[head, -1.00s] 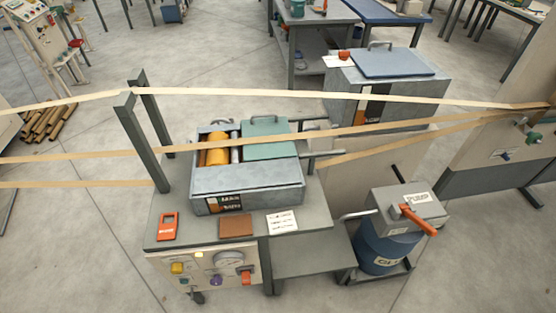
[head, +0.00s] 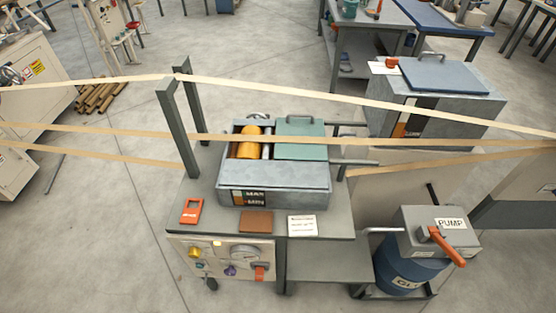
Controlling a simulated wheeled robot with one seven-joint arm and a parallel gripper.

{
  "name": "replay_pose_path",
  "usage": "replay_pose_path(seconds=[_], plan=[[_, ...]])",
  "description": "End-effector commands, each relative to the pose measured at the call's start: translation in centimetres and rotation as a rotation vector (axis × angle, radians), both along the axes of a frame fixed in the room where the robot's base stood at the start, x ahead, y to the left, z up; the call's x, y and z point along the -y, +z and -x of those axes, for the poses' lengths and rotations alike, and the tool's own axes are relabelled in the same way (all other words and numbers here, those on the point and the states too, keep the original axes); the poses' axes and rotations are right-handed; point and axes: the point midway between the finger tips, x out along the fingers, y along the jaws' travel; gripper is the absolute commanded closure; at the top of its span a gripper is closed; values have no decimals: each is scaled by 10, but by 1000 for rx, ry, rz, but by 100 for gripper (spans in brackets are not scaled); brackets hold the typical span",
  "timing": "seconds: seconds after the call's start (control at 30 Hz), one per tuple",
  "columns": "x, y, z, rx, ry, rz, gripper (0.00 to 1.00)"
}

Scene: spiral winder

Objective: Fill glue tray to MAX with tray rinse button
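The glue tray (head: 290,176) is a grey metal box on a grey stand, with an orange roller (head: 248,142) and a green lid (head: 300,138) at its top. A level label (head: 250,197) with the word MAX and dark and orange areas is on its front; the exact level is too small to read. The button lettering is unreadable. My gripper is not in view.
Paper strips (head: 350,101) run across above the tray, past two grey posts (head: 178,130). A blue glue drum (head: 400,276) with a pump (head: 435,230) and orange handle stands at right. A larger lidded tank (head: 450,100) is behind. Floor at front left is clear.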

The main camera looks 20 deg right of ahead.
Motion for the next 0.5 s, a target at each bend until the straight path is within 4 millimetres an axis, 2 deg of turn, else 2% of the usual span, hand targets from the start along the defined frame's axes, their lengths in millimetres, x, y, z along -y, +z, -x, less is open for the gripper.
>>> replay_pose_path(seconds=[0.2, 0.27, 0.4, 0.43, 0.5], plan=[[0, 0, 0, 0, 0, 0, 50], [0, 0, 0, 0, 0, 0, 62], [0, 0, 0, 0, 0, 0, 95], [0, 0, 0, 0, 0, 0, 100], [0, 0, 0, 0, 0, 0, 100]])
